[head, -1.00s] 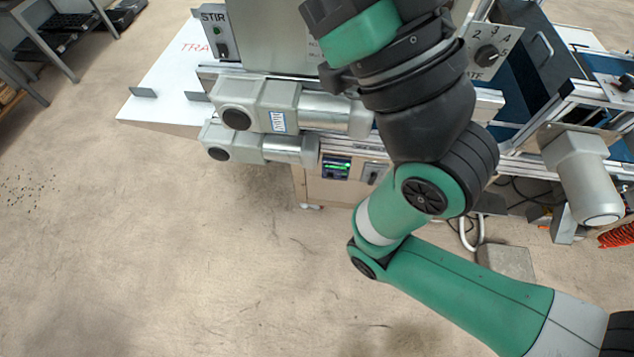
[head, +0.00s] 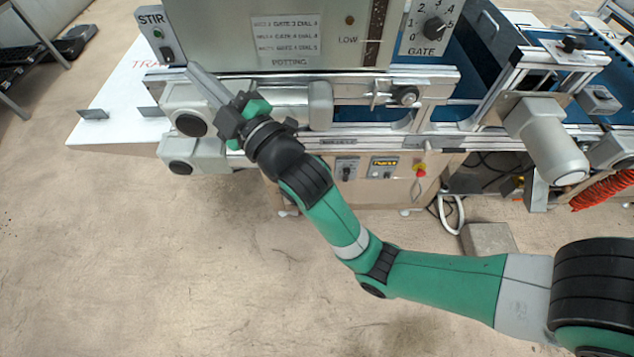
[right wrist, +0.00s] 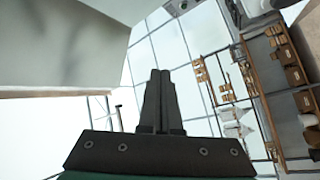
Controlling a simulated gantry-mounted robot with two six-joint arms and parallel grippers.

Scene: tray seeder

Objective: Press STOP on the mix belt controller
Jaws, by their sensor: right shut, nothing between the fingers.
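My right gripper (head: 194,72) is shut and empty, its long grey fingers pointing up and left in front of the STIR box's lower edge. In the right wrist view its closed fingers (right wrist: 160,78) show with no controller near them. A controller with a lit amber display (head: 384,162) and small buttons is on the wooden front panel, well right of and below the gripper. I cannot read its label. The panel area left of the dark knob (head: 347,168) is partly hidden by my right arm. My left gripper is not in view.
A red stop knob (head: 420,168) sits right of the amber display. The STIR box (head: 156,35) and GATE dial (head: 433,27) are above. Grey motors (head: 190,122) jut out at left, another motor (head: 545,140) at right.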

